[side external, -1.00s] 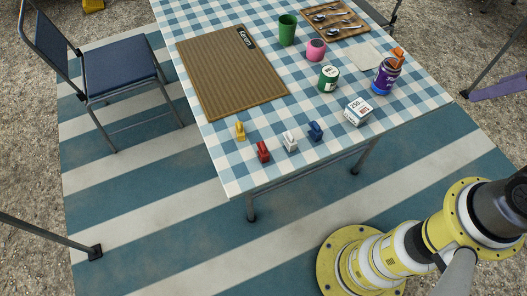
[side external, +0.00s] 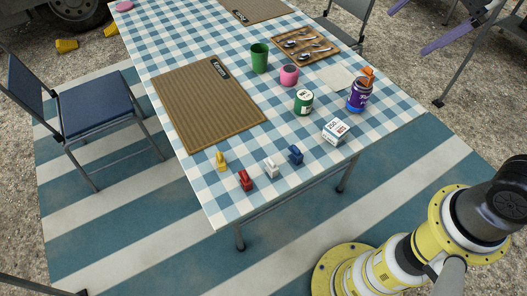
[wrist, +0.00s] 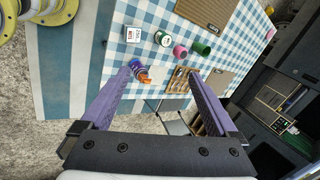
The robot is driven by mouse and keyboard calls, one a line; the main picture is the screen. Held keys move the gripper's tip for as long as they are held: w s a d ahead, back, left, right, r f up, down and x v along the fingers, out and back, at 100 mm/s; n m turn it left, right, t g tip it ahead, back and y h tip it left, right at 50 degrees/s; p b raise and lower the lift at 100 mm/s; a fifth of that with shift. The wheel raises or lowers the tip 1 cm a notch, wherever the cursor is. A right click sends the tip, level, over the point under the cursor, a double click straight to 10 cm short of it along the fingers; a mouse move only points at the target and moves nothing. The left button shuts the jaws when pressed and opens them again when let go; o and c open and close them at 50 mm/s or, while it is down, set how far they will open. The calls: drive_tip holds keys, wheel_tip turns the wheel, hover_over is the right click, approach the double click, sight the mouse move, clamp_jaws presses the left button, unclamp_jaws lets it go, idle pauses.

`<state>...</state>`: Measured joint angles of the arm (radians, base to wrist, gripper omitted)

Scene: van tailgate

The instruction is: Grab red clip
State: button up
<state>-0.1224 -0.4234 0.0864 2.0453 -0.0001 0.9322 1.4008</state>
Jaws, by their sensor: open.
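The red clip (side external: 245,180) lies near the table's front edge in the side external view, between a yellow clip (side external: 221,161) and a white clip (side external: 271,167). A blue clip (side external: 296,154) lies farther right. No clip shows in the wrist view. My gripper (wrist: 158,74) has two purple fingers spread apart with nothing between them. They point towards the table from beyond the jar side, far from the red clip. In the side external view, parts of the purple fingers show at the top right.
A purple jar (side external: 357,98), white box (side external: 336,131), green tin (side external: 303,101), pink mug (side external: 289,75) and green cup (side external: 260,58) stand right of the brown mat (side external: 205,110). A cutlery tray (side external: 331,49) lies behind. A blue chair (side external: 97,103) stands left.

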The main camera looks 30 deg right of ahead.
drive_tip(key=w+a+f+m+g, duration=0.2)
drive_tip(key=w+a+f+m, duration=0.15)
drive_tip(key=w+a, duration=0.55)
drive_tip(key=g, duration=0.4)
hover_over(244, 174)
wheel_tip(244, 174, down, 23)
drive_tip(key=shift+m+h, duration=0.35)
drive_tip(key=shift+h, duration=0.05)
drive_tip(key=f, duration=0.7)
drive_tip(key=shift+w+f, duration=0.25)
drive_tip(key=shift+f, duration=0.15)
drive_tip(key=shift+s+f, duration=0.15)
drive_tip(key=shift+f, duration=1.2)
drive_tip(key=shift+s+f, duration=0.1)
drive_tip(key=shift+f, duration=1.2)
drive_tip(key=c, duration=1.4)
